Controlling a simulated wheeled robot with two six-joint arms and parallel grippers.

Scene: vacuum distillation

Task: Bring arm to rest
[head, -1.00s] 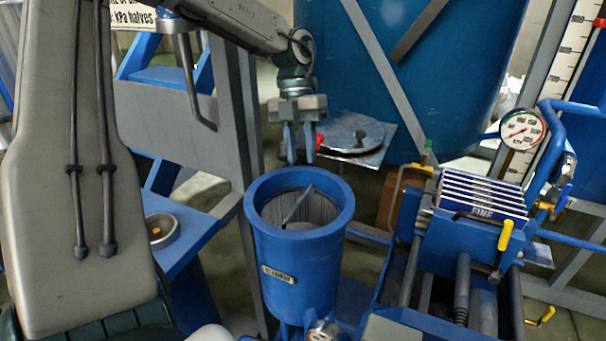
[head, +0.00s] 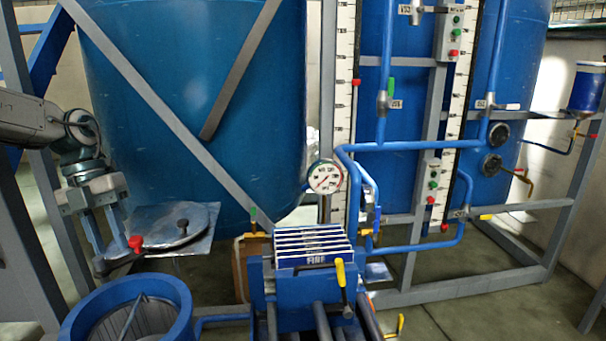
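My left gripper (head: 107,245) hangs at the left of the head view, fingers pointing down. The two fingers are apart with nothing visible between them, so it looks open and empty. My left arm comes in from the left edge. The gripper is above and behind the round blue open-topped vessel (head: 179,306), in front of the grey plate with a round lid (head: 165,225). A red knob (head: 136,243) shows beside the right finger; I cannot tell whether they touch. My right gripper is not in view.
A blue clamp-like unit with a striped top (head: 310,245) and yellow handle (head: 341,274) stands at bottom middle. A pressure gauge (head: 325,177) and blue pipes (head: 420,146) are behind it. Large blue tanks (head: 200,90) fill the back. Open floor (head: 480,305) lies at lower right.

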